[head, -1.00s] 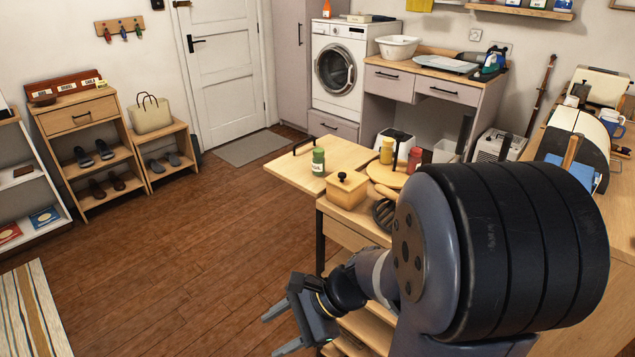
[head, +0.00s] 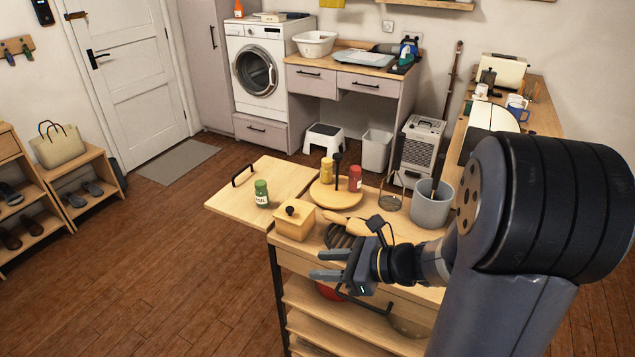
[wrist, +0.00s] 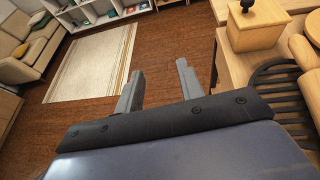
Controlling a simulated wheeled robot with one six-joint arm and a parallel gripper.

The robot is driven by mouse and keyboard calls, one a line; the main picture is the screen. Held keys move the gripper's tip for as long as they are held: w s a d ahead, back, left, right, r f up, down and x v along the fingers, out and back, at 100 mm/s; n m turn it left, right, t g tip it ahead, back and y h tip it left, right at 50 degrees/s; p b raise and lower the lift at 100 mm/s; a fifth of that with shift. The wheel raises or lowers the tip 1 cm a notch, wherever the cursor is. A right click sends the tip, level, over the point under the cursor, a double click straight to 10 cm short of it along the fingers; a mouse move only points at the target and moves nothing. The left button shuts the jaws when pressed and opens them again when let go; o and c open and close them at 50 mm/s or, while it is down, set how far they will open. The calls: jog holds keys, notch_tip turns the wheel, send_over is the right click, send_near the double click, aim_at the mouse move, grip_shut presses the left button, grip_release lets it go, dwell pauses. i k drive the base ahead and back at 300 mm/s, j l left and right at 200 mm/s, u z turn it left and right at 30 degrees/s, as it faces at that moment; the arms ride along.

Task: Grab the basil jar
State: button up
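A small green jar with a dark green lid and a pale label (head: 261,193) stands upright on the wooden side leaf of the kitchen cart; the label seems to read basil, but it is small. A yellow jar (head: 327,170) and a red jar (head: 355,178) stand on a round wooden board farther back. My gripper (head: 318,274) is open and empty, in front of the cart and nearer to me than the green jar. In the wrist view my gripper's two fingers (wrist: 157,88) are apart with floor beyond them. The green jar is not in the wrist view.
A wooden box with a black knob (head: 295,220) stands close to the green jar; it also shows in the wrist view (wrist: 258,22). A grey bin (head: 432,205) stands on the cart's right. The leaf (head: 225,200) is mostly clear, with a black handle at its left edge.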

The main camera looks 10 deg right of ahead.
aim_at(261, 192)
jog(key=i+j+z, duration=0.3)
jog(key=j+z, duration=0.3)
jog(key=i+j+z, duration=0.1)
jog(key=j+z, duration=0.2)
jog(key=j, duration=0.25)
jog(key=i+j+z, duration=0.1)
jog(key=j+z, duration=0.2)
jog(key=j, duration=0.65)
